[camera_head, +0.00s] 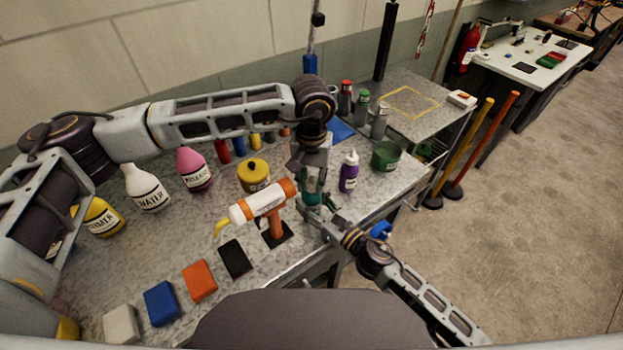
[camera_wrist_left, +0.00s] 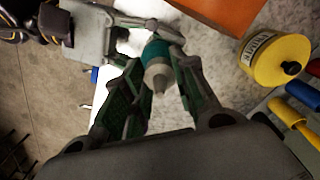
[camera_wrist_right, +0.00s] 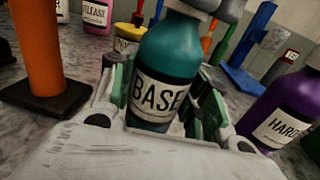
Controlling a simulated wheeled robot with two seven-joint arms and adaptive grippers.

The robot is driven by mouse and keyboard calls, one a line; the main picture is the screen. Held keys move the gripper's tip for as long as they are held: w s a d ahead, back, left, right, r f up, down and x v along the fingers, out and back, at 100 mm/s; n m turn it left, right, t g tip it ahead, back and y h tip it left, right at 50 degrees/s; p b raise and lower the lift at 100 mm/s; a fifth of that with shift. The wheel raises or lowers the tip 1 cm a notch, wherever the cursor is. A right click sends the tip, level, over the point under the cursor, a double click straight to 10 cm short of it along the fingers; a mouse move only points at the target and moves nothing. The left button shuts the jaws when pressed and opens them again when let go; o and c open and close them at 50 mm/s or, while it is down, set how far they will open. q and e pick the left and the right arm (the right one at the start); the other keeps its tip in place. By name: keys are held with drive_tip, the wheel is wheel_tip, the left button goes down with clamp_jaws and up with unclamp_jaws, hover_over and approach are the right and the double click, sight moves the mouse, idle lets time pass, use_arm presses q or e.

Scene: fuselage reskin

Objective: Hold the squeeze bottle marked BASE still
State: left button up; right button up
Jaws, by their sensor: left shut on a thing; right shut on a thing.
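The teal squeeze bottle marked BASE (camera_wrist_right: 160,62) stands upright between the fingers of my right gripper (camera_wrist_right: 165,110), which is shut on its body. In the head view the bottle is mostly hidden by my two grippers. My left gripper (camera_wrist_left: 155,75) comes from above and is shut on the bottle's upper part; the pale nozzle (camera_wrist_left: 160,78) and teal shoulder (camera_wrist_left: 155,50) show between its fingers. In the head view my left gripper (camera_head: 313,185) and right gripper (camera_head: 312,212) meet at the bottle near the table's front edge.
An orange and white stand-mounted tool (camera_head: 264,203) is close on the left. A purple bottle (camera_head: 348,172) marked HARD stands close on the right, with a green tub (camera_head: 386,156) beyond. A yellow tin (camera_head: 254,175) is behind. Coloured blocks (camera_head: 199,281) line the front edge.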

use_arm(q)
drive_tip(key=o, duration=1.1)
drive_tip(key=shift+c, duration=0.2)
drive_tip(key=shift+r, duration=0.1)
wheel_tip(320, 180, up, 12)
idle(0.3)
use_arm(e)
drive_tip(key=o, duration=1.2)
drive_tip(key=shift+s, duration=0.1)
drive_tip(key=shift+v, duration=5.9)
